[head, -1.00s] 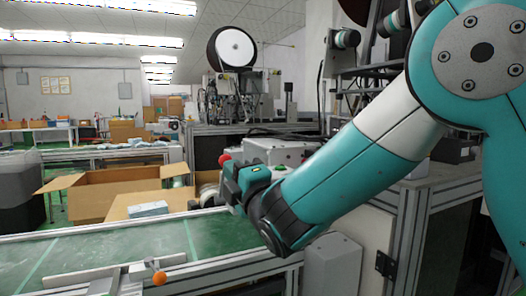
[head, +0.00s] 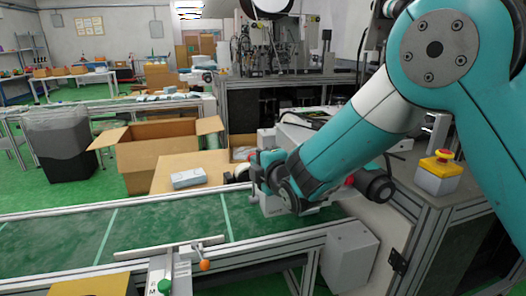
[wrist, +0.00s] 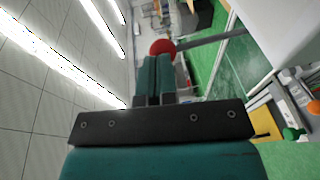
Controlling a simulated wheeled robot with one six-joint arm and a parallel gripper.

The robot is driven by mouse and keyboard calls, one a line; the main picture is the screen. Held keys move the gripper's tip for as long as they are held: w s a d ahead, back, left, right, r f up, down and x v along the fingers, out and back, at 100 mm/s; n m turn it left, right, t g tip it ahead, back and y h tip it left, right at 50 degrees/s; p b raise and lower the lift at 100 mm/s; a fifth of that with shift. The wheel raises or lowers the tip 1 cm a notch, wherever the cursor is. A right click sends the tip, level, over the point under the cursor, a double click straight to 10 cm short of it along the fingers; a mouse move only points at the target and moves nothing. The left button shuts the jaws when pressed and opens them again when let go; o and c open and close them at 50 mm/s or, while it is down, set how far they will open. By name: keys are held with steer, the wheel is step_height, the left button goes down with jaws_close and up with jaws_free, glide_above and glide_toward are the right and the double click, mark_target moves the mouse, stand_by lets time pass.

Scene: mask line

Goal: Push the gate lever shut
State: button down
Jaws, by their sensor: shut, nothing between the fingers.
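The gate lever (head: 199,255) is a short metal arm with an orange ball knob (head: 204,266) at the near edge of the green conveyor. It joins a pale gate bar (head: 150,249) that lies slightly slanted along that edge. The orange knob (wrist: 292,134) also shows at the right of the wrist view. My gripper (head: 247,174) is above the belt's far side, to the right of and beyond the lever, well apart from it. In the wrist view its teal fingers (wrist: 155,68) are together with nothing between them.
A green knob (head: 163,286) and a yellow-topped box (head: 92,284) are left of the lever. An open carton (head: 158,158) and a grey block (head: 189,178) stand beyond the belt (head: 60,238). A yellow-and-red stop button (head: 440,172) is at right. The space above the belt is clear.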

steer(key=shift+w+r, duration=0.25)
steer(key=shift+w, duration=0.35)
steer(key=shift+r, duration=0.1)
steer(key=b+v, duration=0.1)
steer(key=v, duration=1.3)
steer(key=shift+r, duration=0.35)
steer(key=shift+a, duration=0.1)
